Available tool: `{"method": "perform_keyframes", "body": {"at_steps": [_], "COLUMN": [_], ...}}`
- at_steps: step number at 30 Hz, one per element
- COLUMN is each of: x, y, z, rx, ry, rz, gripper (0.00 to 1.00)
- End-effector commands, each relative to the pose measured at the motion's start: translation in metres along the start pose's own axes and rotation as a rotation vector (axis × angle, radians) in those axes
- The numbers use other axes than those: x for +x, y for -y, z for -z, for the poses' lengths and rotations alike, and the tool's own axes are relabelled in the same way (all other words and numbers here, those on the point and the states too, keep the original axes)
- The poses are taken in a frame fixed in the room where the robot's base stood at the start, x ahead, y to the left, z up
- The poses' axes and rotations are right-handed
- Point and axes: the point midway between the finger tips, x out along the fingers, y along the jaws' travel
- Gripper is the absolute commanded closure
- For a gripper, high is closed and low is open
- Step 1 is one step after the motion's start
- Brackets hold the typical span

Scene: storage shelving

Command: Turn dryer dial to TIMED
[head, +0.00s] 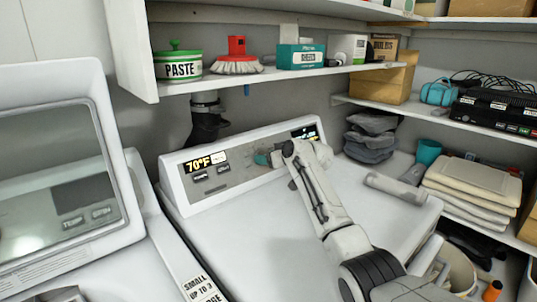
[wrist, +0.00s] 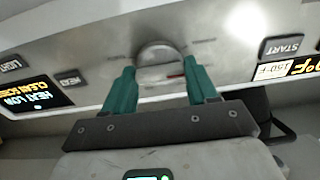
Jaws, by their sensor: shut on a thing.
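The dryer dial (wrist: 158,50) is a round silver-grey knob on the sloped control panel (wrist: 222,25). In the wrist view, which looks upside down, it sits between the two teal fingers of my gripper (wrist: 159,74). My gripper is shut on the dial. In the head view my gripper (head: 272,158) is at the middle of the dryer's panel (head: 242,174), and my arm and fingers hide the dial. Small marks surround the dial, but I cannot read them or tell which setting it points to.
A lit 70°F display (head: 200,163) and a START button (wrist: 282,47) are on one side of the dial. A HEAT LOW display (wrist: 33,93) is on the other. A shelf (head: 280,74) with a paste tub (head: 177,66) and brush (head: 237,58) overhangs the dryer.

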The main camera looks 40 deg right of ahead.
Motion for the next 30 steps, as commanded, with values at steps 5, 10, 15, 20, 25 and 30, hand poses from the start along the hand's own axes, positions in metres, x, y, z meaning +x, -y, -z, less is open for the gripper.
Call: {"method": "perform_keyframes", "body": {"at_steps": [5, 10, 15, 20, 25, 30], "x": [-0.0004, -0.0005, -0.0005, -0.0007, -0.0007, -0.0006], "y": [0.0018, 0.0019, 0.002, 0.002, 0.0021, 0.0022], "z": [0.0033, 0.0035, 0.0037, 0.0041, 0.0044, 0.0047], "rx": [0.168, 0.33, 0.492, 0.643, 0.804, 0.966], "ry": [0.0, -0.001, -0.001, -0.001, -0.001, -0.001], "rz": [-0.011, -0.023, -0.036, -0.047, -0.059, -0.071], "gripper": [0.73, 0.73, 0.73, 0.73, 0.73, 0.73]}}
